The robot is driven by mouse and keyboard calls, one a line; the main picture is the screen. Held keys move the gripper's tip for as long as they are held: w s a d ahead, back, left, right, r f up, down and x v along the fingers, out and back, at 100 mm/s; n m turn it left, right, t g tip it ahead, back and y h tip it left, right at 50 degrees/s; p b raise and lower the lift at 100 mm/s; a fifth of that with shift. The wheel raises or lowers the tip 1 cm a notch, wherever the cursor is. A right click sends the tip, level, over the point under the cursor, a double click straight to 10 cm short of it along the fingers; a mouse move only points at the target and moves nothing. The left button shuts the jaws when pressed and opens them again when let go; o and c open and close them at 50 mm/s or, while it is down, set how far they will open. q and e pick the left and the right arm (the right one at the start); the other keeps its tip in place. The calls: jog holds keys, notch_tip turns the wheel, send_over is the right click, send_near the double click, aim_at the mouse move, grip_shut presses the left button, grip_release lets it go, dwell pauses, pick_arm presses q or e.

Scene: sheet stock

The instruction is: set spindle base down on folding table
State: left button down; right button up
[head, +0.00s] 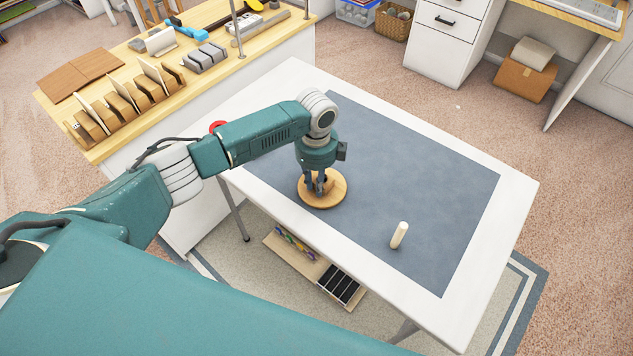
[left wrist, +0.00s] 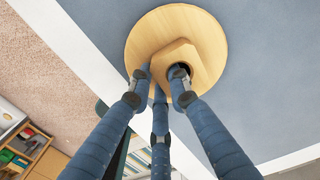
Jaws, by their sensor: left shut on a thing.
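The spindle base (head: 334,198) is a round, pale wooden disc with a raised block in its middle. It is at the near left part of the grey mat on the white folding table (head: 521,202). My left gripper (head: 319,187) points down and is shut on the block. The left wrist view also shows the spindle base (left wrist: 205,30), with the fingers around its block and a dark hole in the block. Whether the disc touches the mat or hovers just above it, I cannot tell. My right gripper is not in view.
A wooden-topped bench (head: 135,130) with racks and tools stands at the left. The mat's middle and far parts are clear.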

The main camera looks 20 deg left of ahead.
pick_arm(q)
jog(key=c, duration=1.3)
grip_release()
jog(key=shift+s+f, duration=0.1)
jog(key=o, duration=0.9)
jog(key=shift+o, duration=0.2)
jog(key=shift+r+p, duration=4.45)
jog(key=shift+r, duration=0.15)
